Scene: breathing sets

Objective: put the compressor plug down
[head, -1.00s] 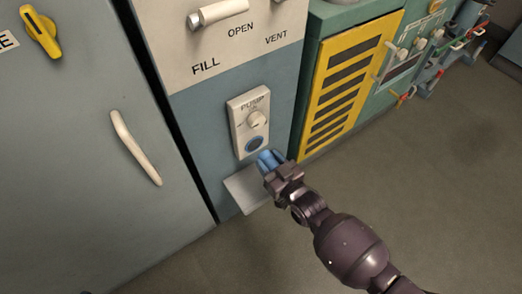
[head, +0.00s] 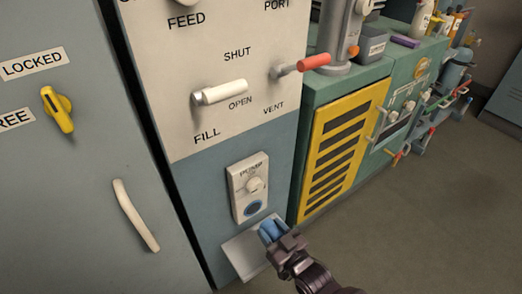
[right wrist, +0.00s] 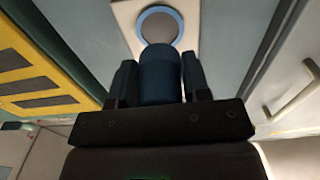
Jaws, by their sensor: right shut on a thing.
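The compressor plug (right wrist: 160,76) is a blue cylinder between the fingers of my right gripper (right wrist: 160,85) in the right wrist view. In the head view my right gripper (head: 272,231) is shut on it, and blue shows at the fingertips. They are over the right part of a pale ledge (head: 241,257). I cannot tell whether the plug touches the ledge. The pump panel (head: 238,188) is just above and behind, with a white knob and a blue-ringed round socket (head: 253,208). The socket (right wrist: 160,27) also shows beyond the plug, apparently empty. My left gripper is out of view.
A grey door with a pale handle (head: 135,215) and a yellow latch (head: 57,110) is at left. White (head: 219,92) and red (head: 302,65) levers stick out above the pump panel. A yellow vent grille (head: 343,150) is to the right. The floor at right is clear.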

